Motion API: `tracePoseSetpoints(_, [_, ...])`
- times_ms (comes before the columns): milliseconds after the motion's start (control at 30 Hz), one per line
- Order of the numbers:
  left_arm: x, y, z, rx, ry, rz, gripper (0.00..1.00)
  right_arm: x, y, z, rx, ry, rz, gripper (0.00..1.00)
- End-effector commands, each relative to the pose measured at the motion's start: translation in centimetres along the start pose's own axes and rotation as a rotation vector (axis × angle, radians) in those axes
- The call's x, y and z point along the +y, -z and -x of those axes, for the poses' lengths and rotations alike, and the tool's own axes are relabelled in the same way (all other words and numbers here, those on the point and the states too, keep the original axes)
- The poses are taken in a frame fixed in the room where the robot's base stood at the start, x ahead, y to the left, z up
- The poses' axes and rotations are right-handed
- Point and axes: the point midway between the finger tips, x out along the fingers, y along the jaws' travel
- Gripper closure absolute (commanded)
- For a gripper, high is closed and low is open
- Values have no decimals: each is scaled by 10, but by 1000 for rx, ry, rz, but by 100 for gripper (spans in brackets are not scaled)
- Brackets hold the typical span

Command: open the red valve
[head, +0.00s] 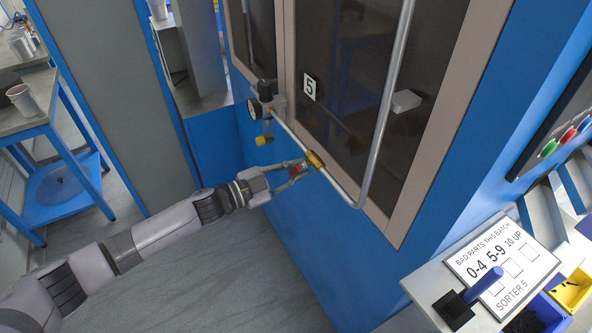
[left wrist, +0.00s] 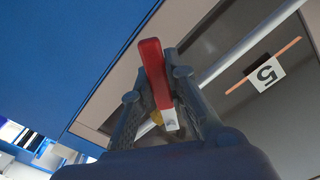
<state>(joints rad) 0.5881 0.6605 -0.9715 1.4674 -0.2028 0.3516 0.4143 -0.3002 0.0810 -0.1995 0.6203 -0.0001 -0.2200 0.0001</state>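The red valve handle (head: 296,171) sits by a brass valve body (head: 315,160) on the grey pipe at the front of the blue cabinet. My left gripper (head: 298,170) is at the handle, with one finger on each side. In the left wrist view the red handle (left wrist: 153,72) lies between the fingertips of the left gripper (left wrist: 157,68), which look closed against its sides. Its pale near end points toward the camera. The fingers partly hide the handle in the head view. My right gripper is not in view.
A pressure gauge (head: 255,109) and a yellow knob (head: 263,140) sit just up the pipe (head: 384,110) from the valve. A dark cabinet window with a number 5 plate (head: 310,87) is behind. A sign panel (head: 503,262) stands at lower right. The floor (head: 240,270) below is clear.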

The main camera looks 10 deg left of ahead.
Motion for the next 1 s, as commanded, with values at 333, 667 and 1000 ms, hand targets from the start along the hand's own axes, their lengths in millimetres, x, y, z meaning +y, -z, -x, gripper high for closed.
tracePoseSetpoints(333, [0, 0, 0, 0, 0, 1, 65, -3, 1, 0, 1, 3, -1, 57])
tracePoseSetpoints(667, [0, 0, 4, -1, 0, 2, 65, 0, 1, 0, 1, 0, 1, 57])
tracePoseSetpoints(1000, [1, -2, 66, -5, -1, 3, 65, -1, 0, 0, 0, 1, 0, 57])
